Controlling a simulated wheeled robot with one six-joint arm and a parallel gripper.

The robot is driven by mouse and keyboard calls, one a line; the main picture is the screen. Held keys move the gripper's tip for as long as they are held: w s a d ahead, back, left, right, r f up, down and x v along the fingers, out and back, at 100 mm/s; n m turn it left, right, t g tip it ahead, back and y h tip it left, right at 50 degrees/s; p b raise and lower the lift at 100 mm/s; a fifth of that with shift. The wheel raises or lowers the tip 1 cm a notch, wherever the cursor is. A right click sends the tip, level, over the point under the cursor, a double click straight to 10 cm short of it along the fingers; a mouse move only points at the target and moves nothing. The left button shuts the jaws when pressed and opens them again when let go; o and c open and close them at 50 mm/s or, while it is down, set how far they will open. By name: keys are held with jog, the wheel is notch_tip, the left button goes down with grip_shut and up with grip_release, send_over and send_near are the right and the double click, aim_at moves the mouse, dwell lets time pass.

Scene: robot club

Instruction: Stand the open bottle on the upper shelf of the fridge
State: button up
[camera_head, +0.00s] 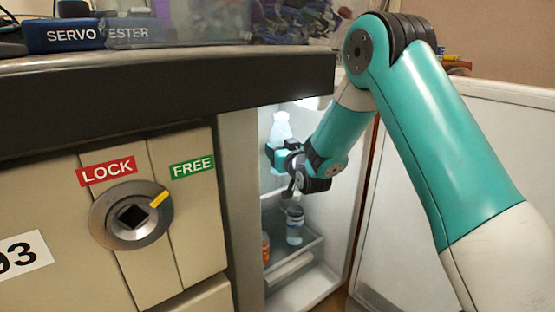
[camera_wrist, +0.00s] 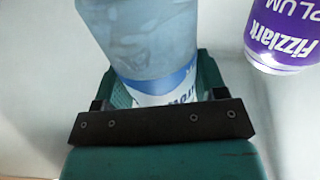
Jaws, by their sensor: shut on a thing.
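In the head view my gripper (camera_head: 281,158) is inside the fridge (camera_head: 335,225), in its upper part, shut on a pale translucent bottle (camera_head: 281,128). The bottle looks upright, with its neck up. The wrist view shows the bottle (camera_wrist: 155,40) between the two green fingers of my gripper (camera_wrist: 163,85), with a white and blue label low on it. Its mouth is out of that view. The upper shelf is not clear in the head view, so I cannot tell whether the bottle's base touches it.
A purple Fizzlark Plum can (camera_wrist: 285,35) is close right of the bottle in the wrist view. Lower in the fridge are a small bottle (camera_head: 294,225) and an orange item (camera_head: 266,248). The fridge door (camera_head: 450,110) stands open at right; a cabinet (camera_head: 60,200) borders the left.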

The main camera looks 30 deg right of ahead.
jog(key=shift+w+d+f, duration=0.1)
jog(key=shift+w, duration=0.85)
notch_tip(320, 180, down, 4)
jog(key=b, duration=0.2)
jog(key=shift+b, duration=0.3)
jog(key=shift+r, duration=0.25)
jog(key=o, duration=1.4)
jog(key=shift+s, duration=0.15)
